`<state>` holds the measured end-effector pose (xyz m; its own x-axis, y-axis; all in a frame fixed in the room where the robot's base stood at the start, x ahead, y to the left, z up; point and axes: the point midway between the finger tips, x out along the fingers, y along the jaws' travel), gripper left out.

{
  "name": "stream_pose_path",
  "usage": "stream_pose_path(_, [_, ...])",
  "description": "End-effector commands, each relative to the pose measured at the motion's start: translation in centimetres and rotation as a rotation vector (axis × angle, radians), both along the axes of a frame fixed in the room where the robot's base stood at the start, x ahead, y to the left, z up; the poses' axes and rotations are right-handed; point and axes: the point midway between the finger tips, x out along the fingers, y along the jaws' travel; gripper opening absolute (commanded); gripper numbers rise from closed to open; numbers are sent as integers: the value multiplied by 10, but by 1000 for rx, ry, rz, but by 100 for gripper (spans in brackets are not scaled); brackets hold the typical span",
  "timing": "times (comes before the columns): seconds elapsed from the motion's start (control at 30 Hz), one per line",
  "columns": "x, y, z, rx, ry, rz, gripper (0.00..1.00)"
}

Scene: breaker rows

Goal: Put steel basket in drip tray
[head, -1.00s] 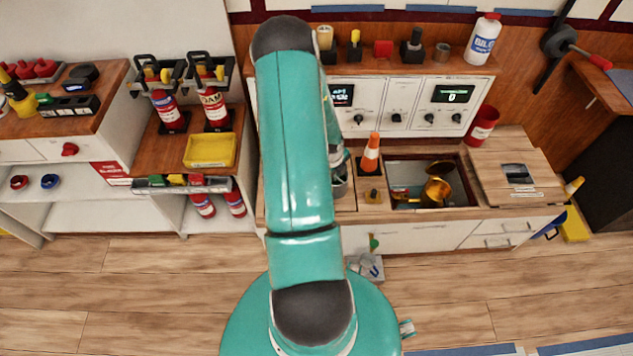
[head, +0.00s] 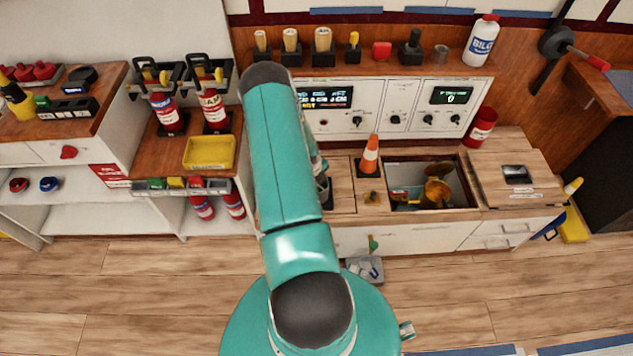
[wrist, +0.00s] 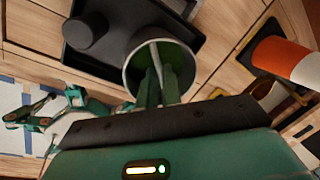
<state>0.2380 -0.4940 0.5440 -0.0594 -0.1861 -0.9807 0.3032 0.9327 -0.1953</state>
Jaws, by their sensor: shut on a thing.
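The steel basket (wrist: 133,76) is a round metal cup with a bar across its open top. My gripper (wrist: 160,75) is shut on it in the wrist view, with both green fingers at the bar. A dark tray (wrist: 118,12), which looks like the drip tray, lies behind and below the basket, with a dark round piece at its left end. The basket overlaps the tray's edge in this view; I cannot tell how high it is above it. In the head view the basket (head: 323,192) shows only partly beside my arm, which hides the dark tray.
An orange cone (head: 370,157) stands right of the basket, before an open counter bay (head: 432,166) with brass parts. A control panel (head: 400,103) and a shelf of small tools are behind. A yellow tray (head: 209,153) sits on the left counter.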

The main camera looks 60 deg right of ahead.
Motion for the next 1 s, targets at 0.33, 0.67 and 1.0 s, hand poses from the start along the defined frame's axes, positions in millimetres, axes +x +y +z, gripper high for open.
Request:
stream_pose_path(0.33, [0,0,-2,0,0,-1,28])
stream_pose_path(0.67, [1,0,6,-1,-1,0,28])
stream_pose_path(1.0, [5,13,69,-1,-1,1,28])
